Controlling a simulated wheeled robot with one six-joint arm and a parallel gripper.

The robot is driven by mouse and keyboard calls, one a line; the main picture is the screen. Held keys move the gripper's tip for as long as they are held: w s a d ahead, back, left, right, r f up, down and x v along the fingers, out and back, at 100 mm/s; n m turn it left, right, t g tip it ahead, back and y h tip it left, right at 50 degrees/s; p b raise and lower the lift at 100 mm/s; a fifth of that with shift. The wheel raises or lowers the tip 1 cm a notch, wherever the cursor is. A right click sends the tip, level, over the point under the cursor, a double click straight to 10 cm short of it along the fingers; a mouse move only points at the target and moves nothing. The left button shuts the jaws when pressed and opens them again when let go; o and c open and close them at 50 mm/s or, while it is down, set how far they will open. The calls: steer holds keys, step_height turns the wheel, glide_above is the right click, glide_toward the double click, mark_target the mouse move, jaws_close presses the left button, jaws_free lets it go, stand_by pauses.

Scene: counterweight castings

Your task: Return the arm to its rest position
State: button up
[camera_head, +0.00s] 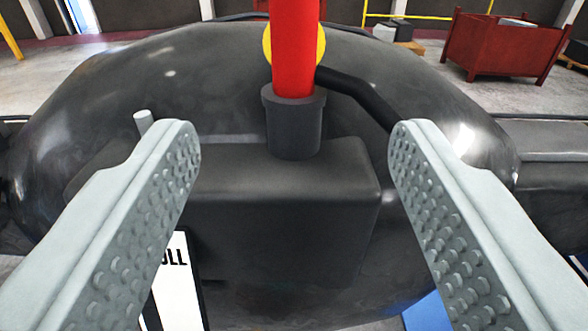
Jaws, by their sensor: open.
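My gripper (292,145) shows in the head camera view as two grey fingers with studded inner faces, one at each side of the picture. They stand wide apart with nothing between their pads. Beyond them, between the fingertips in the picture, a red post (294,50) rises from a dark grey collar (294,125) on a dark block (270,200). I cannot tell how far the fingertips are from it. The rest of my arm is not clearly in view.
A large glossy dark rounded body (130,90) fills the middle. A yellow disc (267,45) shows behind the post, and a black hose (360,93) runs right. A white sign (178,290) is low left. A red bin (505,45) stands back right on open floor (420,75).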

stand_by(0.3)
steer(key=s+f, duration=0.6)
steer(key=s, duration=0.5)
steer(key=s+f, duration=0.6)
steer(key=s, duration=0.5)
steer(key=s+f, duration=0.6)
steer(key=s, duration=0.6)
steer(key=shift+f+g, duration=0.3)
steer(key=shift+f, duration=0.05)
